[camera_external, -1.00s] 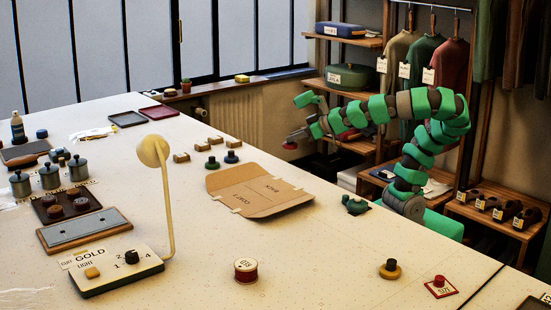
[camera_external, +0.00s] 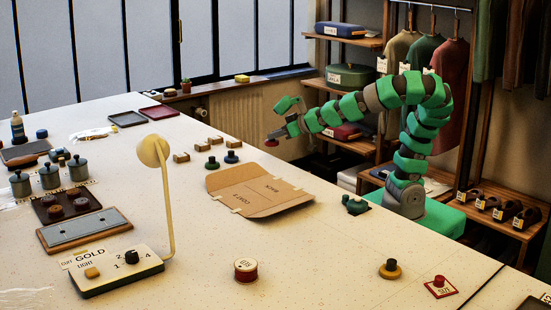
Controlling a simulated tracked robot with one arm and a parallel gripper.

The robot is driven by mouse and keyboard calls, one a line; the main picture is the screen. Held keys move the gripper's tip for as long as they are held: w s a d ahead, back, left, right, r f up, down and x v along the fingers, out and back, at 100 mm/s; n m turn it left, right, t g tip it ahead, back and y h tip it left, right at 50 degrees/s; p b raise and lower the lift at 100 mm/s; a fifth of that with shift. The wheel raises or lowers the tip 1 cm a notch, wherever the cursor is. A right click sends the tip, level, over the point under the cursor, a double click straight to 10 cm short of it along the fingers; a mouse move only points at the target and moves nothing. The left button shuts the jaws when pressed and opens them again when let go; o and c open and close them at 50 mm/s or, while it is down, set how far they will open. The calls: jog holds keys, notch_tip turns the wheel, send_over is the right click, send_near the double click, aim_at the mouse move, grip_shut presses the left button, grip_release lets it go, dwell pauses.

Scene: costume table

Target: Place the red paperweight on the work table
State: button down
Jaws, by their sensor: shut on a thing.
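My gripper (camera_external: 276,138) is at the end of my green arm, over the far right edge of the work table (camera_external: 330,235). It is shut on a small red piece, the red paperweight (camera_external: 271,143), which shows just below the jaws. The paperweight appears raised above the table's level, near the edge; I cannot tell its exact height. Its lower side and the grip on it are too small to make out well.
A flat cardboard pattern (camera_external: 258,190) lies on the table near my gripper. Several wooden blocks (camera_external: 216,141) and dark green and blue weights (camera_external: 232,157) stand left of it. A red spool (camera_external: 246,270) stands nearer the camera. The middle of the table has bare room.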

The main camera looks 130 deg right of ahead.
jog(key=w+d, duration=0.2)
jog(key=w+d+f, duration=0.1)
jog(key=w+d, duration=0.1)
jog(key=shift+w+b, duration=0.1)
jog(key=shift+b, duration=0.25)
jog(key=shift+w+d+r, duration=0.15)
jog(key=shift+w+d, duration=0.3)
jog(key=shift+w, duration=0.1)
jog(key=shift+w+d, duration=0.15)
jog(key=shift+w, duration=0.05)
jog(key=shift+s+f+b, duration=0.1)
jog(key=shift+f+b, duration=0.75)
jog(key=shift+f, duration=0.95)
jog(key=shift+f, duration=0.1)
jog(key=c, duration=1.2)
grip_release()
jog(key=shift+c, duration=0.2)
